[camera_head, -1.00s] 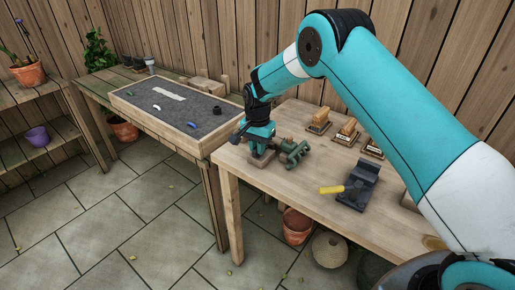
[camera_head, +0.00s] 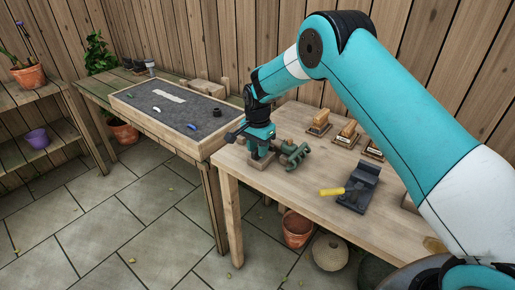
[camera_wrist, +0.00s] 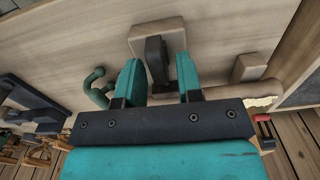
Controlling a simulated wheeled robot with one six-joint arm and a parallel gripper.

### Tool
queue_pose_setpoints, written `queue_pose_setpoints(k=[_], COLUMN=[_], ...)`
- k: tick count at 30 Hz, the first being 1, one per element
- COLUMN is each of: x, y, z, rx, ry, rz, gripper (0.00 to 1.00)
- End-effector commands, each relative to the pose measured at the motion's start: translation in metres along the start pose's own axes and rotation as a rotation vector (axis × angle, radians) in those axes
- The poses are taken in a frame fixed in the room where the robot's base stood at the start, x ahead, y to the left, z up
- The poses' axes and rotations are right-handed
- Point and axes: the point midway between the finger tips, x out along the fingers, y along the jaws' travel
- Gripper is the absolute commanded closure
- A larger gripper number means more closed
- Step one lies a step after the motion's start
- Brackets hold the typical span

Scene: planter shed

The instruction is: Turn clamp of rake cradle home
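A dark, upright clamp piece (camera_wrist: 156,60) stands against a pale wooden block (camera_wrist: 172,35) in the wrist view; I take these as the rake cradle's clamp and cradle. My gripper (camera_wrist: 161,82) has its two teal fingers apart on either side of the dark piece. A narrow gap shows at the right finger; whether the left finger touches is unclear. In the head view my gripper (camera_head: 260,150) points down at the near left end of the workbench, over the block, and hides most of the clamp. No rake is clearly seen.
A green metal fitting (camera_head: 294,154) sits close right of my gripper. A dark vise-like tool with a yellow handle (camera_head: 332,191) lies further right on the workbench (camera_head: 300,186). Brushes (camera_head: 346,134) stand behind. A gravel-filled tray (camera_head: 160,112) is at left.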

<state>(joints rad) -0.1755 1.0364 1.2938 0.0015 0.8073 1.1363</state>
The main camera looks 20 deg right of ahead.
Motion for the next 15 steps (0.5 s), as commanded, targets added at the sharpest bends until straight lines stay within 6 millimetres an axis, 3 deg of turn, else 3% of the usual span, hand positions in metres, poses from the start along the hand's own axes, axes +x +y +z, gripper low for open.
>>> queue_pose_setpoints(k=[10, 15], x=[-0.001, -0.021], y=[0.000, 0.000], z=[0.001, 0.001], rx=[-0.003, -0.004], ry=[-0.002, 0.000], rz=[0.002, -0.001], gripper=[0.60, 0.60])
